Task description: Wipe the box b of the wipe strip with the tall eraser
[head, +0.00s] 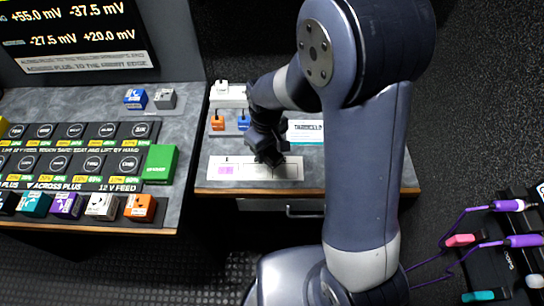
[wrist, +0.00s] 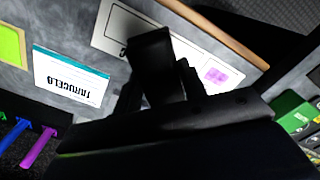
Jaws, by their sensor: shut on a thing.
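The wipe strip (head: 291,171) is a long white strip near the front edge of the grey bench, and it crosses the top of the wrist view (wrist: 110,18). A pink mark (head: 226,170) lies in its left end box and shows right of my gripper in the wrist view (wrist: 215,75). My gripper (head: 268,151) is over the middle of the strip, shut on a dark block, apparently the tall eraser (wrist: 152,55). The gripper and block hide the middle box, so I cannot see its marks. Whether the block touches the strip is unclear.
A white and teal card (head: 305,132) lies behind the strip, right of my gripper. Orange (head: 217,124) and blue pieces stand at the back left. A green block (head: 160,163) and a button panel are on the left bench. A drawer handle (head: 303,211) is below the front edge.

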